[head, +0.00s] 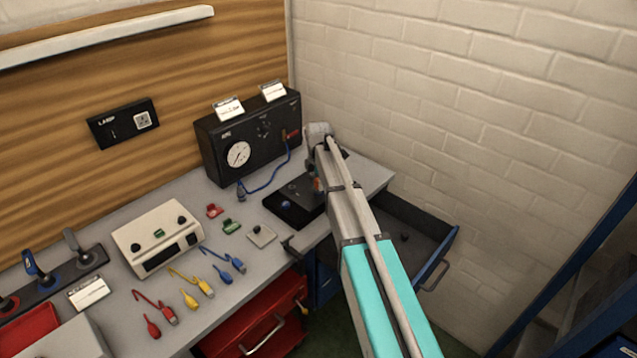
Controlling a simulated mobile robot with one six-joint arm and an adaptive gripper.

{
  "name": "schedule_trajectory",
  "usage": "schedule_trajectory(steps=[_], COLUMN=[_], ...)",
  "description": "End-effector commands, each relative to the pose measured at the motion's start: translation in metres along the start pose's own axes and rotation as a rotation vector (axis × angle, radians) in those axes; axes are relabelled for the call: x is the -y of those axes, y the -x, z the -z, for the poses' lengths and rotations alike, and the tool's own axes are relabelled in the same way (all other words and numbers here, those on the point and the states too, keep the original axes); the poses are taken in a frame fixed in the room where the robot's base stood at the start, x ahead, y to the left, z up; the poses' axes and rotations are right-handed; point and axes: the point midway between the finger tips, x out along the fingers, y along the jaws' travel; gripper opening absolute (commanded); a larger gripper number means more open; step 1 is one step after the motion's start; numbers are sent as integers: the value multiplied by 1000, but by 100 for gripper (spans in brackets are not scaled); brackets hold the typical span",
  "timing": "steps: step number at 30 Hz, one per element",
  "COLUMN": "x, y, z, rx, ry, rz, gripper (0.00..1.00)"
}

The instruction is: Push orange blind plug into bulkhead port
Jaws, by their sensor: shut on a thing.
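My gripper (317,178) is mostly hidden behind my own arm, above the black block on the bench. A small orange patch, the orange blind plug (317,185), shows at the arm's left edge where my gripper is shut on it. The black block (288,207) lies low at the bench's right part, with a small blue knob on its top. I cannot make out the bulkhead port; it may be hidden by my arm. Whether the plug touches anything cannot be told.
A black gauge panel (225,170) stands behind, with a blue hose (268,183) running down to the bench. An open drawer (410,235) juts out at the right. A cream meter box (155,235) and several coloured leads lie left. A brick wall closes the right side.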

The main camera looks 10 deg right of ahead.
Motion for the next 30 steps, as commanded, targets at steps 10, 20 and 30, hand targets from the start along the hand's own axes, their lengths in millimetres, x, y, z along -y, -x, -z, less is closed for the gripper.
schedule_trajectory(steps=[10, 20, 30], x=[0, 0, 0], y=[-6, -10, -11], z=[0, 0, 0], rx=[0, 0, 0], ry=[0, 0, 0], rz=[0, 0, 0], gripper=[1, 1, 80])
